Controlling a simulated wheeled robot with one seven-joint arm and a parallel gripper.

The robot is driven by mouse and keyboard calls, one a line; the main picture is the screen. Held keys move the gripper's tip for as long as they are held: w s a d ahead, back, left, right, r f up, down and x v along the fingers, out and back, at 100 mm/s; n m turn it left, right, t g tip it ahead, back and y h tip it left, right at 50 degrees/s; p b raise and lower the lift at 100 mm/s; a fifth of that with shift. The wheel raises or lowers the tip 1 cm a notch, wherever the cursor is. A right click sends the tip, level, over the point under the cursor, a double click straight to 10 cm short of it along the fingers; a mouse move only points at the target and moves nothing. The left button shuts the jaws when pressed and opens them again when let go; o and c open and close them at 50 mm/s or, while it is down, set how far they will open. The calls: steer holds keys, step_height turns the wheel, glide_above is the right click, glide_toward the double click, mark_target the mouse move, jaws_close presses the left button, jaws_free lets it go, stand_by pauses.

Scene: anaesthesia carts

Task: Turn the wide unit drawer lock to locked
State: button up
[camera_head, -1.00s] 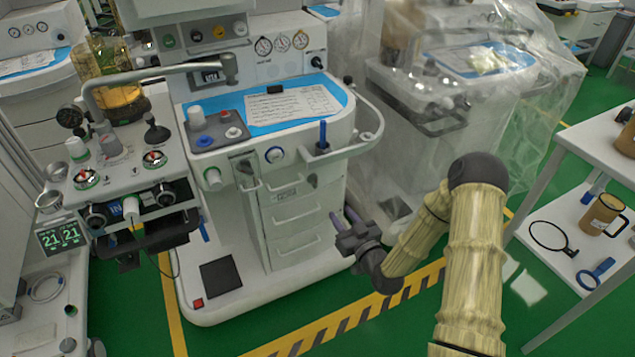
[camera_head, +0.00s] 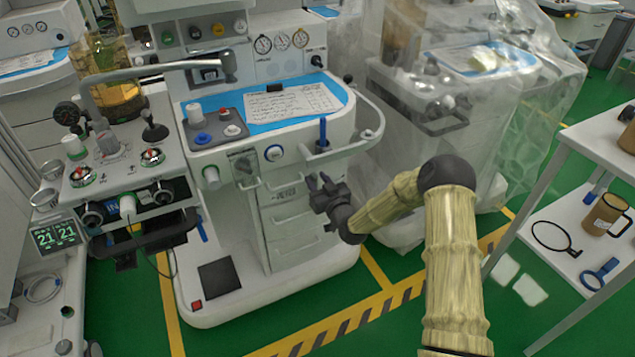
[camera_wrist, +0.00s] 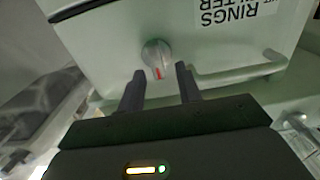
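The wide unit (camera_head: 265,255) is the white cart with a stack of drawers, in the middle of the head view. In the wrist view, a round grey lock knob (camera_wrist: 157,57) with a red mark sits on a pale drawer front (camera_wrist: 110,50), beside a bar handle (camera_wrist: 240,72). The red mark points toward my gripper. My gripper (camera_wrist: 161,84) is open, its two dark fingers apart just short of the knob, with nothing between them. In the head view my gripper (camera_head: 320,184) is in front of the upper drawers and hides part of them; I cannot make out the knob there.
A rail (camera_head: 372,120) curves around the cart's worktop above my gripper. A plastic-covered cart (camera_head: 420,190) stands close on the right. A white shelf (camera_head: 560,225) with mugs is at the far right.

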steer(key=shift+w+a, duration=0.1)
jaws_close()
steer(key=shift+m, duration=0.4)
steer(key=m, duration=0.3)
steer(key=shift+w+d+f, duration=0.1)
steer(key=shift+w+d, duration=0.1)
steer(key=shift+d, duration=0.15)
steer(key=m, duration=0.3)
steer(key=m+b, duration=0.1)
steer(key=shift+w+d+f+m, duration=0.2)
steer(key=shift+d+m, duration=0.1)
steer(key=shift+m, duration=0.1)
steer(key=m, duration=0.3)
steer(key=m+b, duration=0.1)
steer(key=m, duration=0.1)
steer(key=shift+w+d+f, duration=0.1)
steer(key=shift+d+f, duration=0.1)
steer(key=shift+f, duration=0.15)
steer(key=shift+f+m+b, duration=0.15)
steer(key=shift+m+b, duration=0.05)
steer(key=shift+m, duration=0.9)
steer(key=shift+f+m+b, duration=0.15)
steer(key=shift+m+b, duration=0.05)
steer(key=shift+m, duration=0.9)
